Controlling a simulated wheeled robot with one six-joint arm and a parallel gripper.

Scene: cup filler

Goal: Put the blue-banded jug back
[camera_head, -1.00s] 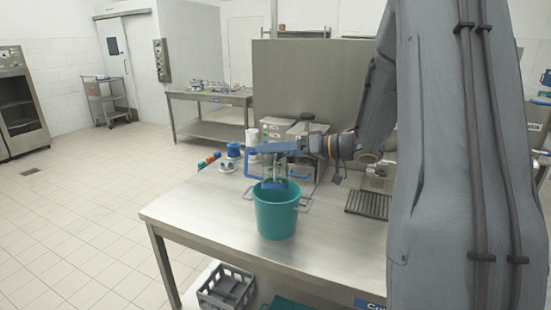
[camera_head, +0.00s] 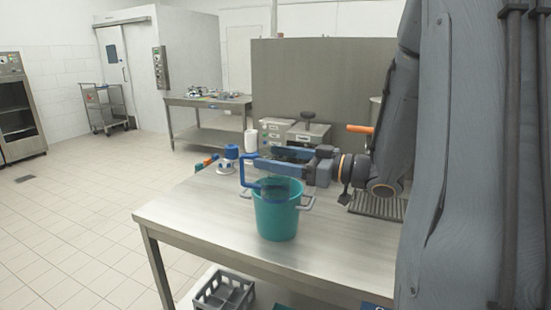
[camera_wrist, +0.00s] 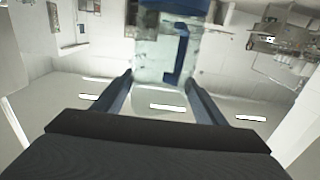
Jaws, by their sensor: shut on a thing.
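The clear jug with blue parts shows in the wrist view (camera_wrist: 150,65) between my fingers, its blue handle facing the camera. In the head view its blue handle (camera_head: 243,170) sticks out to the left and a blue band (camera_head: 274,188) shows low down. My gripper (camera_head: 268,163) is shut on the jug, reaching in from the right; its fingers also show in the wrist view (camera_wrist: 162,98). The jug is at the mouth of a teal bucket (camera_head: 276,218); I cannot tell whether its lower end is inside. My fingers hide part of its body.
The bucket stands on a steel table (camera_head: 190,205). Behind it are a blue-and-white item (camera_head: 231,153), a white cylinder (camera_head: 251,140) and a steel machine (camera_head: 308,134). A drain grate (camera_head: 378,207) lies right. A grey crate (camera_head: 224,291) is below. The table's left part is clear.

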